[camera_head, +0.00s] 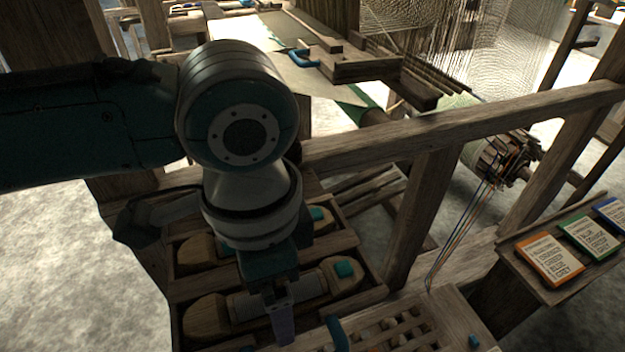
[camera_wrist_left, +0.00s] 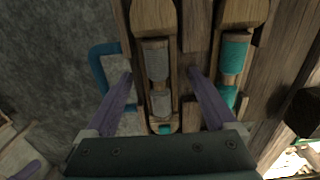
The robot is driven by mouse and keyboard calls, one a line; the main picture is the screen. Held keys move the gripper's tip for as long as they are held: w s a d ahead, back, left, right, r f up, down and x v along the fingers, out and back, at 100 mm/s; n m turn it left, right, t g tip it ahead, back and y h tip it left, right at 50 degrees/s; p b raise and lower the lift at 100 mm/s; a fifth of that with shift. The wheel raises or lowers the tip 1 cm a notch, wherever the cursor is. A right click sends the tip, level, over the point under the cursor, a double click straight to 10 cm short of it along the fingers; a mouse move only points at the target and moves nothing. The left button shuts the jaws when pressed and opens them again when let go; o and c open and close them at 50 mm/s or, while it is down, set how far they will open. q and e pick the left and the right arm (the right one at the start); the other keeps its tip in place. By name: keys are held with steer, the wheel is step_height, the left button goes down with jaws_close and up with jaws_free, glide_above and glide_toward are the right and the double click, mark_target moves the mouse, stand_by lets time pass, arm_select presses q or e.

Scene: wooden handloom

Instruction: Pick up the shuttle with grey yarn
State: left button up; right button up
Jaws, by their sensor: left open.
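The shuttle with grey yarn (camera_head: 244,307) lies in a wooden tray (camera_head: 374,284) in the head view, a teal block at its right end. In the left wrist view the same shuttle (camera_wrist_left: 156,62) shows its grey spool lengthwise between my fingers. My left gripper (camera_wrist_left: 161,76) is open, one finger on each side of this shuttle; contact cannot be told. In the head view my left gripper (camera_head: 282,318) points down over the shuttle and hides part of it.
A shuttle with teal yarn (camera_wrist_left: 235,54) lies in the neighbouring slot, right of the right finger. A blue handle (camera_wrist_left: 98,72) is at the tray's left side. Loom beams (camera_head: 450,127) stand behind, and labelled cards (camera_head: 548,258) lie on a shelf at right.

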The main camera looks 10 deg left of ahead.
arm_select(q)
jaws_close()
stand_by(0.8)
